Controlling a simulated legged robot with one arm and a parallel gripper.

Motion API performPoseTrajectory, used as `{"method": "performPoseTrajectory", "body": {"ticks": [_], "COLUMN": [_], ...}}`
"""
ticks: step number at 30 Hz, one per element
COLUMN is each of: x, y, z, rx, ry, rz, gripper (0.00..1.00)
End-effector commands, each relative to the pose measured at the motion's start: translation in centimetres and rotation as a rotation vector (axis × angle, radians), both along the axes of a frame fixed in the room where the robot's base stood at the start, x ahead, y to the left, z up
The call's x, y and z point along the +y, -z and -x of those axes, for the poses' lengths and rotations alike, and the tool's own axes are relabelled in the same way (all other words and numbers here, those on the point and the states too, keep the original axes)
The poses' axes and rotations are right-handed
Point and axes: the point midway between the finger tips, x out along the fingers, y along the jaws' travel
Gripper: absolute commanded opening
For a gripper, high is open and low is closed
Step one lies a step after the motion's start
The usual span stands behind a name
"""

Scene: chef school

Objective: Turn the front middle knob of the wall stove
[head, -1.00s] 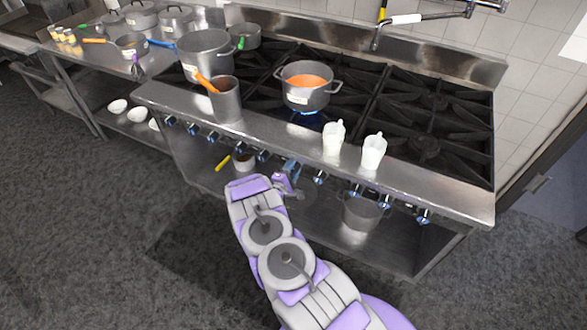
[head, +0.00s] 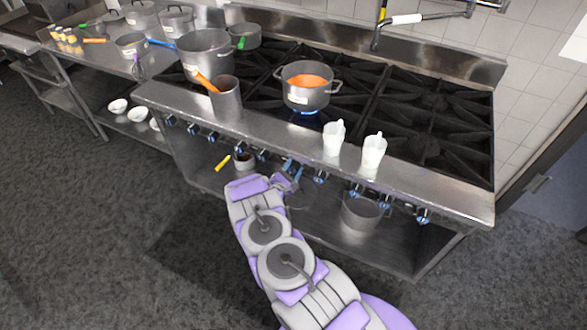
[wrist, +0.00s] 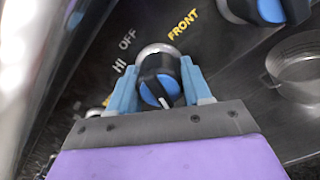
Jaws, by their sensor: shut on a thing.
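The wall stove (head: 450,187) has a row of black and blue knobs along its steel front. In the wrist view a black knob (wrist: 160,82) with a blue face and a white mark sits between the blue fingers of my gripper (wrist: 160,90). The fingers are shut on its two sides. The panel beside it reads OFF, HI and FRONT. In the head view my gripper (head: 291,172) is at the middle of the knob row, and my arm partly hides the held knob.
A pot of orange food (head: 307,84) stands over a blue flame. Two white jugs (head: 334,138) and a steel container (head: 226,100) stand on the front ledge. A neighbouring knob (wrist: 268,10) is close at the upper right. A pot (head: 362,213) sits on the lower shelf.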

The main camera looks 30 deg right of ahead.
Motion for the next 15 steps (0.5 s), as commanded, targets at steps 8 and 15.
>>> {"method": "performPoseTrajectory", "body": {"ticks": [8,15], "x": [0.15,0.12], "y": [0.80,0.77], "z": [0.34,0.35], "rx": [0.023,0.022], "ry": [-0.003,-0.002], "rz": [-0.002,-0.002], "gripper": [0.18,0.56]}}
